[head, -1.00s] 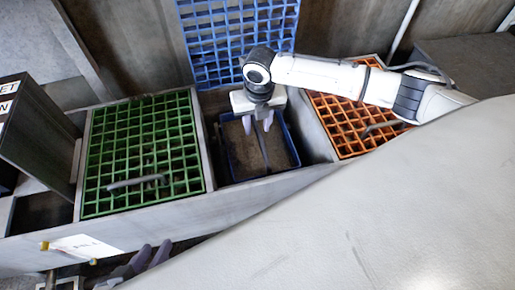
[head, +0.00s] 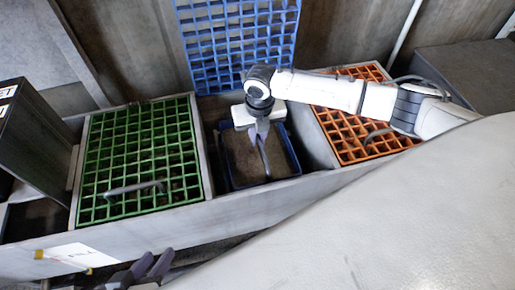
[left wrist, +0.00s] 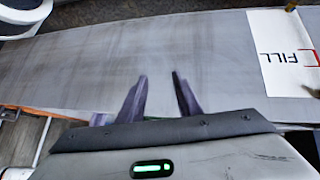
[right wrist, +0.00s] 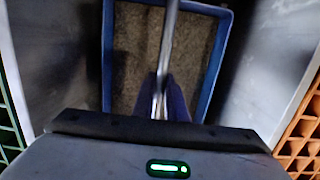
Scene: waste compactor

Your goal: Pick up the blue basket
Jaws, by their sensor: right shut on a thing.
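The blue basket (head: 294,160) sits in the middle opening of the compactor, between the green and orange grates. Its inside looks brown and grainy. A thin grey handle (right wrist: 171,35) rises over it. My right gripper (head: 262,132) is above the basket with its fingers together on the handle; in the right wrist view the fingers (right wrist: 164,92) press on both sides of it. The basket's blue rim (right wrist: 216,60) shows there too. My left gripper (head: 150,264) is open and empty, low in front of the compactor's front wall; its parted fingers show in the left wrist view (left wrist: 160,82).
A closed green grate (head: 140,155) lies left of the basket, an orange grate (head: 350,120) right. A raised blue grate (head: 240,45) stands behind. The grey front wall (head: 150,228) bears a white label (head: 75,257). A dark box (head: 30,140) stands at far left.

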